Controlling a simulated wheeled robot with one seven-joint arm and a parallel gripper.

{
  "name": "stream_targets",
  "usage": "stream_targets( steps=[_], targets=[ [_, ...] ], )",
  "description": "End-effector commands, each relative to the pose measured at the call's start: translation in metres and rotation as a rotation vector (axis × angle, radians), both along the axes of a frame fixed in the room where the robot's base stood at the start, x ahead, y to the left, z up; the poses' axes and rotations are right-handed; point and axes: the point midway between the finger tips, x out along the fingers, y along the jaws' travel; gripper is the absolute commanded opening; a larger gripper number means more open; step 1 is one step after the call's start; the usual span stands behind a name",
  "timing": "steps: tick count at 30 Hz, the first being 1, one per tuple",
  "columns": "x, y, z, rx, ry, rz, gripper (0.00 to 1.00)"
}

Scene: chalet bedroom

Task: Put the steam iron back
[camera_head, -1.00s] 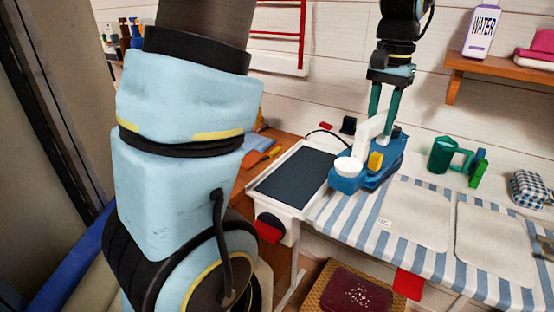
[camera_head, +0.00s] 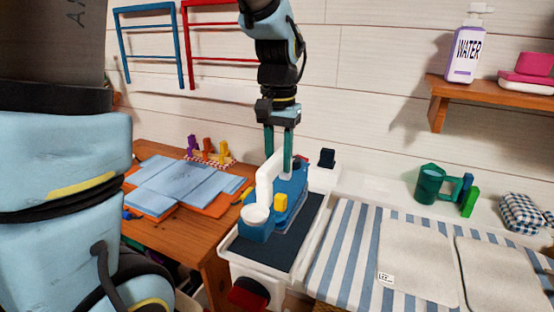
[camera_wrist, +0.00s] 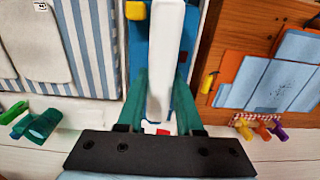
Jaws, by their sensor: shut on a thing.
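The steam iron (camera_head: 289,188) is blue with a white handle, a white round cap and a yellow button. My gripper (camera_head: 279,155) points down and is shut on the iron's white handle. The wrist view also shows the handle (camera_wrist: 165,60) between my green fingers, with the blue body below. The iron is over the dark pad (camera_head: 304,236) of the white iron rest (camera_head: 229,246), at the left end of the ironing board. It looks roughly level. I cannot tell whether its sole touches the pad.
The striped board (camera_head: 345,240) carries pale folded cloths (camera_head: 419,262) on the right. A green jug (camera_head: 430,185) stands behind it. A wooden table (camera_head: 205,235) with blue and orange sheets is at left.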

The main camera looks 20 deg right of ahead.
Motion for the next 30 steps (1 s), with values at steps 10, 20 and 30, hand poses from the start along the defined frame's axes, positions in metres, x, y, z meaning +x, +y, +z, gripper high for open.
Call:
stream_targets(
  steps=[10,20,30],
  targets=[
    [0.001,0.000,-0.030,-0.001,-0.001,0.000,0.00],
    [0.001,0.000,-0.060,-0.002,-0.002,0.000,0.00],
    [0.001,0.000,-0.063,-0.002,-0.002,0.000,0.00]
  ],
)
